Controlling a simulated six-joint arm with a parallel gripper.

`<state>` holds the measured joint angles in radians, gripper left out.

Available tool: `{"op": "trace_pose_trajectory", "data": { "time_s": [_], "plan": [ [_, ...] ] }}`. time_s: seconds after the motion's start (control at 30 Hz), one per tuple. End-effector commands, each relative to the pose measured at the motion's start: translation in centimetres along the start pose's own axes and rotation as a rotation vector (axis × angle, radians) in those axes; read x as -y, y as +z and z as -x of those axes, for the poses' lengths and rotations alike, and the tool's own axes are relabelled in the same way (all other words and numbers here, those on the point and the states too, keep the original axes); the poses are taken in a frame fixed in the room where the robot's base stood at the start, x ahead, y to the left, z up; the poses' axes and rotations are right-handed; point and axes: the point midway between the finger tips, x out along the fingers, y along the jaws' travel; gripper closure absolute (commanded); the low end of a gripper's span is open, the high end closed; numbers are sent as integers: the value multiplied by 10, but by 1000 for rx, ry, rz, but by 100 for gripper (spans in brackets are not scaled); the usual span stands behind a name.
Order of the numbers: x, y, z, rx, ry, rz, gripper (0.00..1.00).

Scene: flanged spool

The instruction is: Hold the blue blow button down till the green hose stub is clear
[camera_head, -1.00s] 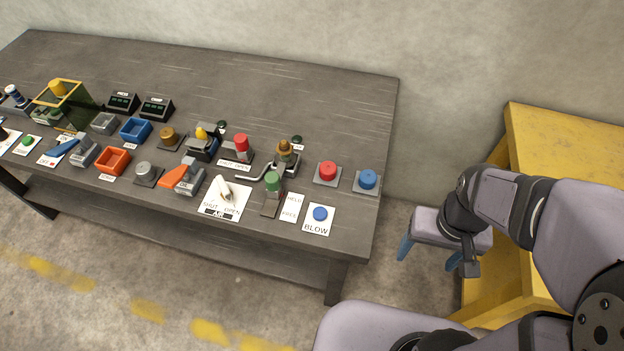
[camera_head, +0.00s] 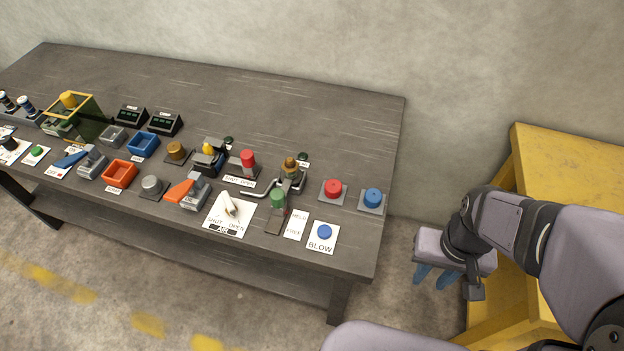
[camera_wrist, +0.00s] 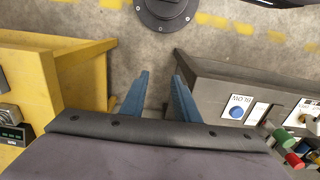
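The blue blow button (camera_head: 324,231) sits on a white plate marked BLOW near the table's front right corner. It also shows in the wrist view (camera_wrist: 236,112), right of my fingers. The green hose stub (camera_head: 278,197) stands upright left of the button; a green knob that looks like it shows at the right of the wrist view (camera_wrist: 283,138). I cannot tell whether the stub is clear inside. My gripper (camera_head: 434,281) hangs off the table's right end, apart from the button. Its two blue fingers (camera_wrist: 161,75) are spread with nothing between them.
A red button (camera_head: 333,188) and another blue button (camera_head: 373,199) stand behind the blow plate. A white AIR lever (camera_head: 230,207) and a bent metal handle (camera_head: 258,190) lie left. A yellow bench (camera_head: 570,170) stands right of my gripper, with a gap before the dark table (camera_head: 230,90).

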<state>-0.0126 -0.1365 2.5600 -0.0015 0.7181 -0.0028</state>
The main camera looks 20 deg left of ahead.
Motion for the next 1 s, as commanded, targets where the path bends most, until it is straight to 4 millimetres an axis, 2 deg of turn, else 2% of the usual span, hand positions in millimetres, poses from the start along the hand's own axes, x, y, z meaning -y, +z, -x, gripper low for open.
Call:
{"op": "trace_pose_trajectory", "data": {
  "time_s": [0.03, 0.1, 0.27, 0.33, 0.4, 0.47, 0.57, 0.73, 0.8, 0.9, 1.0],
  "plan": [
    [3, 0, -1, 0, 0, 15, 85],
    [10, 1, -4, 5, 0, 44, 100],
    [33, 10, -19, 49, 4, 155, 100],
    [46, 17, -28, 79, 9, 222, 100],
    [63, 14, -35, 89, 13, 296, 100],
    [82, 6, -38, 85, 15, 363, 100],
    [123, -19, -39, 50, 12, 475, 100],
    [188, -55, -27, 0, 0, 572, 100],
    [210, -69, -17, -18, -7, 565, 100],
    [233, -90, 2, -45, -18, 505, 100],
    [247, -111, 28, -71, -34, 404, 100]
  ]
}}
